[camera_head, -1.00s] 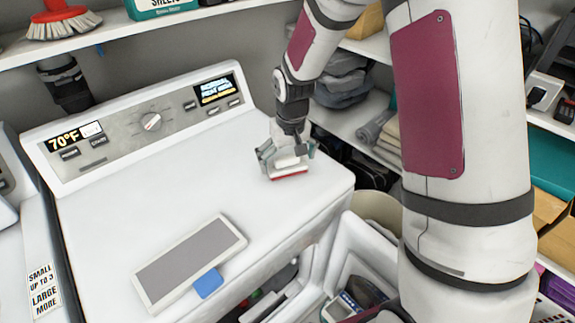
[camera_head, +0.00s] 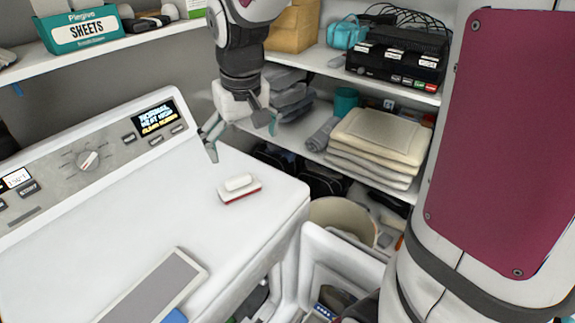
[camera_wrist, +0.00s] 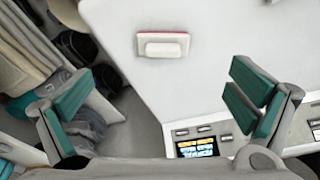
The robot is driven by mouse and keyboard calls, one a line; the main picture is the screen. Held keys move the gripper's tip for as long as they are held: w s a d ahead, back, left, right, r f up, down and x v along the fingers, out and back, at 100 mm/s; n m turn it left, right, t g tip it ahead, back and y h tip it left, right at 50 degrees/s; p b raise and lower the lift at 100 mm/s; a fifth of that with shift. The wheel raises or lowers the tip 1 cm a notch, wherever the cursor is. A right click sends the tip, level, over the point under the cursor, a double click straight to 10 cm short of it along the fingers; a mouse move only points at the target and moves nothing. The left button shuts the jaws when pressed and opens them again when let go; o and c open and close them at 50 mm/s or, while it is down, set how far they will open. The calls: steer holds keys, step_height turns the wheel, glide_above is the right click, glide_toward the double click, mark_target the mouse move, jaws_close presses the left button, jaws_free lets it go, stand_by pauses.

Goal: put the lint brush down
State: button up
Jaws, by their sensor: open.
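The lint brush (camera_head: 240,186), white with a red underside, lies flat on the white top of the washer or dryer (camera_head: 150,225), near its right side. It also shows in the wrist view (camera_wrist: 163,45), alone on the white surface. My gripper (camera_head: 243,138) is open and empty, above and behind the brush and apart from it. In the wrist view the two teal-padded fingers (camera_wrist: 160,105) stand wide apart with nothing between them.
The control panel (camera_head: 90,165) rises behind. Shelves at the right hold folded towels (camera_head: 378,140) and a black box (camera_head: 395,65). A beige bin (camera_head: 343,222) stands beside the machine.

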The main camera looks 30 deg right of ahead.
steer(key=s+r+t, duration=0.1)
steer(key=s+r, duration=0.2)
steer(key=s, duration=0.7)
steer(key=s+r+t, duration=0.1)
steer(key=s+r, duration=0.2)
steer(key=s, duration=0.6)
steer(key=shift+s+r+t, duration=0.3)
steer(key=shift+s+r, duration=0.1)
steer(key=shift+c, duration=0.2)
